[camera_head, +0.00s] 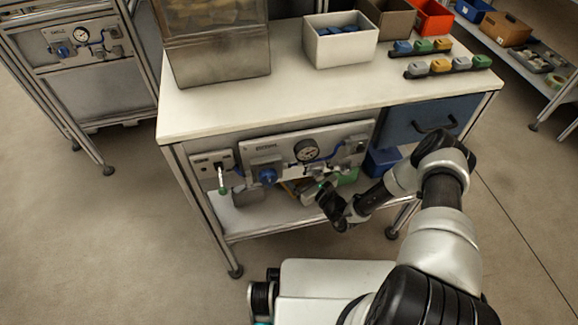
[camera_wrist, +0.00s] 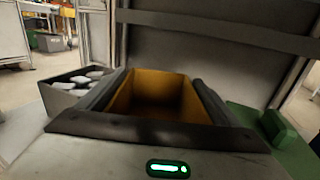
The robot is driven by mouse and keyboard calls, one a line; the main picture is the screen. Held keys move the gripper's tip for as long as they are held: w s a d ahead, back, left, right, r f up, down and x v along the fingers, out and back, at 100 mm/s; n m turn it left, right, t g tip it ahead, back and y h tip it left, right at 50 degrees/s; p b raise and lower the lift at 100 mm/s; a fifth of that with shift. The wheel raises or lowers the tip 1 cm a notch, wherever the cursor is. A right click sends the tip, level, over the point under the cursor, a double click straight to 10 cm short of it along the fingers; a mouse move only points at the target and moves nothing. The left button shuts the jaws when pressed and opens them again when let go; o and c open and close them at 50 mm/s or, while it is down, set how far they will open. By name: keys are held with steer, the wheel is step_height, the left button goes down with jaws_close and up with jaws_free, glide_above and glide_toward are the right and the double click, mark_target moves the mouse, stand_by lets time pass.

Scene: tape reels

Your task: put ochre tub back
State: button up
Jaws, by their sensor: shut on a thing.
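The ochre tub (camera_wrist: 160,92) is open-topped and sits between the two dark fingers of my gripper (camera_wrist: 158,100) in the wrist view. My gripper is shut on it. In the head view my gripper (camera_head: 318,192) reaches in under the worktop, just above the lower shelf (camera_head: 262,219) of the bench. The tub is mostly hidden there behind the gripper and the hanging panel. Whether the tub touches the shelf, I cannot tell.
In the wrist view a grey box (camera_wrist: 62,97) with pale pieces stands left of the tub, and a green object (camera_wrist: 283,131) lies right. In the head view, the gauge panel (camera_head: 285,150) and blue drawer (camera_head: 432,118) hang above. A blue bin (camera_head: 381,162) stands on the shelf.

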steer(key=shift+x, duration=1.15)
steer(key=shift+w+a+f+b, duration=0.15)
steer(key=shift+f+b, duration=0.35)
steer(key=shift+f, duration=0.35)
steer(key=shift+w+a+f+b, duration=0.15)
steer(key=shift+f+b, duration=0.35)
steer(key=shift+f, duration=0.35)
steer(key=shift+d, duration=0.1)
steer(key=shift+f, duration=0.25)
steer(key=o, duration=1.4)
